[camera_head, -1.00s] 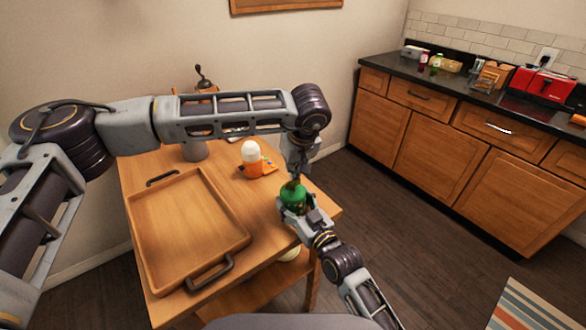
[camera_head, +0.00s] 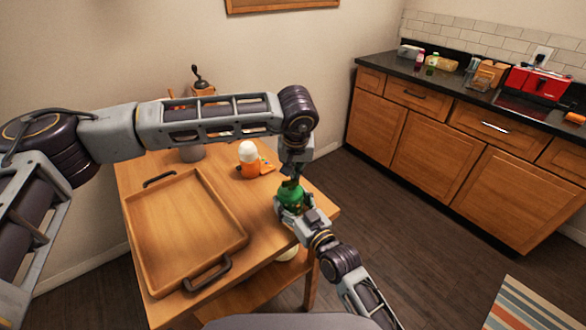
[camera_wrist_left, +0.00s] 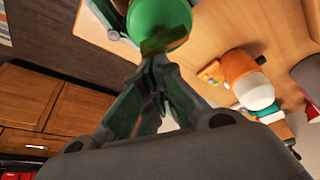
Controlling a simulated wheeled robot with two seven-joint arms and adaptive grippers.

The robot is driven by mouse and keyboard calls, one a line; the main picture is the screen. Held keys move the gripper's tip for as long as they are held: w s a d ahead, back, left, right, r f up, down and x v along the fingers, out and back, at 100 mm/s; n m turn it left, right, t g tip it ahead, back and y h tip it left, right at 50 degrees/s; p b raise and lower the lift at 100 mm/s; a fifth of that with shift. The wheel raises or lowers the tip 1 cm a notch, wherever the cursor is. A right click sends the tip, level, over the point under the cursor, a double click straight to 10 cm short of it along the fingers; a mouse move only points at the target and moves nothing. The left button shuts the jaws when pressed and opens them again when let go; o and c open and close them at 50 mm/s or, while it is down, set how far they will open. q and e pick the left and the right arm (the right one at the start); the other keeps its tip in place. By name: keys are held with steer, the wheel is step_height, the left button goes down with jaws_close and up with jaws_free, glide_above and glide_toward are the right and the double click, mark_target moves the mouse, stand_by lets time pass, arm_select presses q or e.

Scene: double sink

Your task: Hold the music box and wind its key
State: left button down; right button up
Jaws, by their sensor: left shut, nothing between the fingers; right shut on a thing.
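The music box (camera_head: 292,196) is a rounded green thing over the table's right edge. My right gripper (camera_head: 291,209) is shut on its lower part and holds it upright. My left gripper (camera_head: 290,179) points down just above its top, fingers shut with nothing between them. In the left wrist view the green top (camera_wrist_left: 160,17) shows past the left fingertips (camera_wrist_left: 160,62). An olive-brown key (camera_wrist_left: 164,40) lies across the green top, right by those tips. Whether the tips touch the key, I cannot tell.
A wooden tray (camera_head: 134,232) with dark handles fills the table's left part. A coffee grinder (camera_head: 202,86) and a grey container (camera_head: 191,152) stand farther back, partly behind my left arm.

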arm_select(q)
steer(key=m, duration=0.1)
steer(key=m+h, duration=0.1)
steer(key=m, duration=0.1)
steer(key=s+d+m, duration=0.1)
steer(key=m, duration=0.1)
steer(key=shift+h, duration=0.3)
steer(key=shift+s, duration=0.1)
steer(key=shift+s+d, duration=0.15)
steer(key=shift+s+m+g+h, duration=0.3)
steer(key=shift+m, duration=0.5)
steer(key=shift+s, duration=0.6)
steer(key=shift+s+a, duration=0.3)
steer(key=shift+s, duration=0.3)
